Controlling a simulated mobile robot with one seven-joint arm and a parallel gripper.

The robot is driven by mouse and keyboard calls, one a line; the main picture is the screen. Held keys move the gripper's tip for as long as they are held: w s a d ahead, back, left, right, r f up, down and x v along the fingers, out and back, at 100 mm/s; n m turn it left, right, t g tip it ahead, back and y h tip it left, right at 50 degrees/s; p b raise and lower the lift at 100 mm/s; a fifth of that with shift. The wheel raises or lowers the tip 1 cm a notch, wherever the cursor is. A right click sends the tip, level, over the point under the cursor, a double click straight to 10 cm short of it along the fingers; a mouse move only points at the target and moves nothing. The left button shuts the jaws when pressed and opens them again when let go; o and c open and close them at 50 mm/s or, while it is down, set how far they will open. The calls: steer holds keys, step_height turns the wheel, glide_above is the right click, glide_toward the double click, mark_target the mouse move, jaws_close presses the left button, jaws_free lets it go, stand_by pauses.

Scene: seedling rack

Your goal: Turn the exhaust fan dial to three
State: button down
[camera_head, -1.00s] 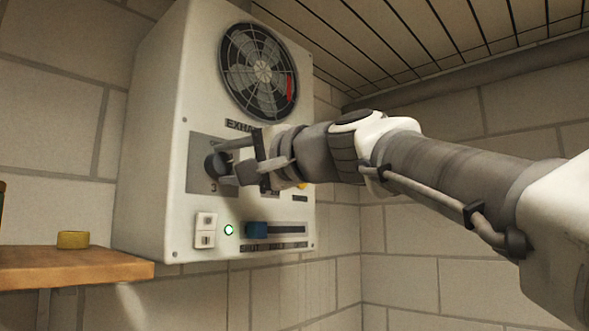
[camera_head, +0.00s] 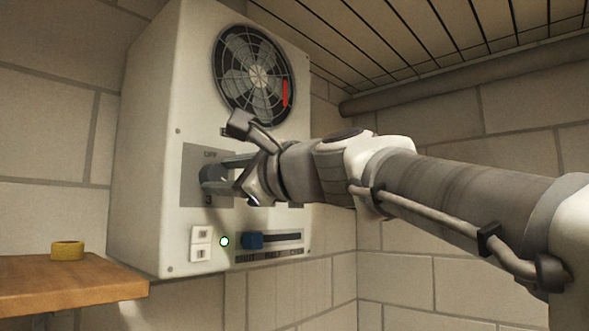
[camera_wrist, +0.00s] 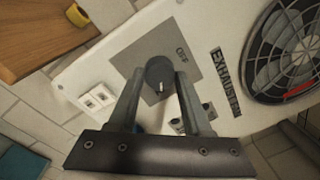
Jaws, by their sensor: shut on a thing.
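The exhaust fan dial (camera_head: 211,176) is a dark round knob on a grey plate (camera_head: 192,189) on the pale control box (camera_head: 158,130). "OFF" is printed above it and "3" below it in the head view. In the wrist view the dial (camera_wrist: 159,71) has a small light mark on its edge towards my palm, between the fingers, not at "OFF". My gripper (camera_wrist: 160,80) is shut on the dial, one finger on each side. In the head view my gripper (camera_head: 219,173) hides the plate's right part.
The fan (camera_head: 253,76) with a red mark sits above the dial. A wooden shelf (camera_head: 70,286) holds a yellow ring (camera_head: 67,250) at lower left.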

steer(key=m, duration=0.7)
steer(key=shift+h, duration=0.4)
steer(key=m, duration=0.6)
steer(key=shift+c, duration=1.7)
jaws_free()
steer(key=shift+r, duration=0.1)
steer(key=b+v, duration=0.3)
steer(key=v, duration=1.4)
steer(key=shift+s+r+b, duration=0.2)
steer(key=shift+s+b, duration=0.05)
steer(key=shift+b, duration=0.05)
steer(key=shift+f, duration=0.1)
